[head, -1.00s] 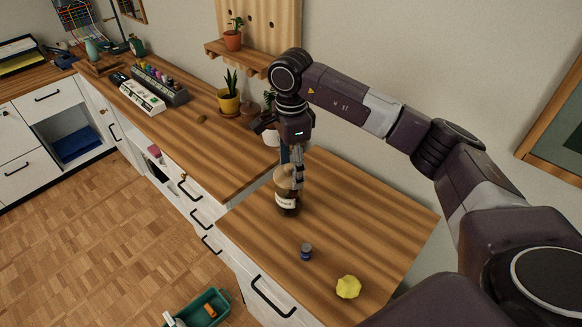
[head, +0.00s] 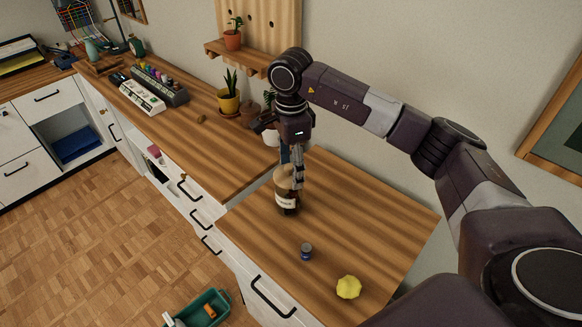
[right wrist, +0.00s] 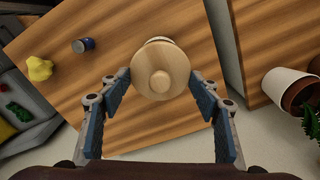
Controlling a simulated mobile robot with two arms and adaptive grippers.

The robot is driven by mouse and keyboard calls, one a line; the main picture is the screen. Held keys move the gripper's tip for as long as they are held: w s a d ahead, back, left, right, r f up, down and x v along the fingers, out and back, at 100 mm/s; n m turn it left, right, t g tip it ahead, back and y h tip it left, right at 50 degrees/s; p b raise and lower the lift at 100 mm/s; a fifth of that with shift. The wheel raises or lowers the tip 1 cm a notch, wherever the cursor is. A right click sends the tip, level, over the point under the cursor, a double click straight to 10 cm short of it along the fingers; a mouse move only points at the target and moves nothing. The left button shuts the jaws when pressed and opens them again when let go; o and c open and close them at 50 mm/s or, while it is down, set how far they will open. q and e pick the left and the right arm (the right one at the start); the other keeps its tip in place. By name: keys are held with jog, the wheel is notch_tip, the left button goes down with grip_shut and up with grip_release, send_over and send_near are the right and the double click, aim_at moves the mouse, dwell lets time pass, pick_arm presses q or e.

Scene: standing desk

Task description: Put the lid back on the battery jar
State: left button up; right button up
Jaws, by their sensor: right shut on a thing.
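The battery jar (head: 288,204) stands upright near the back left of the small wooden desk, with a pale label and dark contents. The round wooden lid (right wrist: 160,85) with a centre knob is over the jar's mouth and hides most of it in the right wrist view. In the head view the lid (head: 284,174) is at the jar's top; I cannot tell whether it is fully seated. My left gripper is out of view.
A small blue cylinder (head: 306,251) and a yellow crumpled lump (head: 348,287) lie on the desk's front part. Potted plants (head: 229,102) stand on the long counter behind. A green bin (head: 204,309) is on the floor. The desk's right side is clear.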

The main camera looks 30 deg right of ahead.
jog(key=o, duration=1.7)
jog(key=shift+c, duration=0.2)
jog(key=shift+r+p, duration=2)
jog(key=shift+r, duration=1.55)
jog(key=shift+c, duration=0.3)
grip_shut()
